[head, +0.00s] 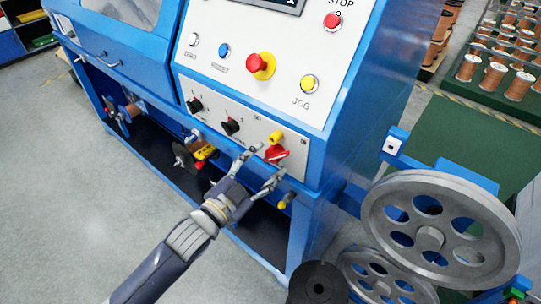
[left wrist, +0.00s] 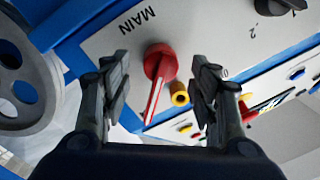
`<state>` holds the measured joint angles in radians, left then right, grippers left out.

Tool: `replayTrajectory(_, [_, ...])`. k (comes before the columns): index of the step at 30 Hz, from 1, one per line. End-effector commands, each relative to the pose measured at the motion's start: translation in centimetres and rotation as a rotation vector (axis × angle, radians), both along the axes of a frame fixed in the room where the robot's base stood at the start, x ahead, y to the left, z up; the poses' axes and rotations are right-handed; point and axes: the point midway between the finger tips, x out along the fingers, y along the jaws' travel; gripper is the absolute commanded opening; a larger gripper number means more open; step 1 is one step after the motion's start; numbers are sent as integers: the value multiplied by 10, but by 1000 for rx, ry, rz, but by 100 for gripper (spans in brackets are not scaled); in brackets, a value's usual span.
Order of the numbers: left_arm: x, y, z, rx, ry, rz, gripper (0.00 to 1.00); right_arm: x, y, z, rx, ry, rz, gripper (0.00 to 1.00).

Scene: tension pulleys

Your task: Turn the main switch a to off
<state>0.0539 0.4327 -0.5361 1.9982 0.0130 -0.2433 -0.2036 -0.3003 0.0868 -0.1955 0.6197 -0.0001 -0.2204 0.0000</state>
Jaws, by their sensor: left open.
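The main switch is a red rotary handle (head: 276,154) low on the right of the white control panel (head: 262,60). In the left wrist view the red handle (left wrist: 157,72) sits beside the word MAIN, with its lever pointing toward the bottom of the picture. A small yellow piece (head: 275,138) is right beside it. My left gripper (head: 268,166) is open in front of the switch. In the left wrist view its two fingers (left wrist: 162,80) stand on either side of the red handle with gaps; whether they touch it cannot be told. My right gripper is not in view.
Black knobs (head: 231,127) are left of the switch. A red and yellow stop button (head: 261,66) and a yellow button (head: 309,84) are above. A large grey pulley wheel (head: 435,230) stands at the right. Grey floor (head: 60,190) is clear at left.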

Motion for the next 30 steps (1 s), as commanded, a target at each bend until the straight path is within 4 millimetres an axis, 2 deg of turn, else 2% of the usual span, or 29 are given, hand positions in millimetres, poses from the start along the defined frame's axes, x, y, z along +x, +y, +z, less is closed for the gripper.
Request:
replayTrajectory(6, [21, -14, 0, -1, 1, 0, 55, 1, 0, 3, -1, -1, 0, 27])
replayTrajectory(17, [25, -16, 0, 0, 0, 0, 55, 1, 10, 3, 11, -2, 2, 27])
replayTrajectory(24, [25, -16, 0, 0, 0, 0, 1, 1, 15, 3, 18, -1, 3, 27])
replayTrajectory(30, [25, -16, 0, -6, 5, 0, 0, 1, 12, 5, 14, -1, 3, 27])
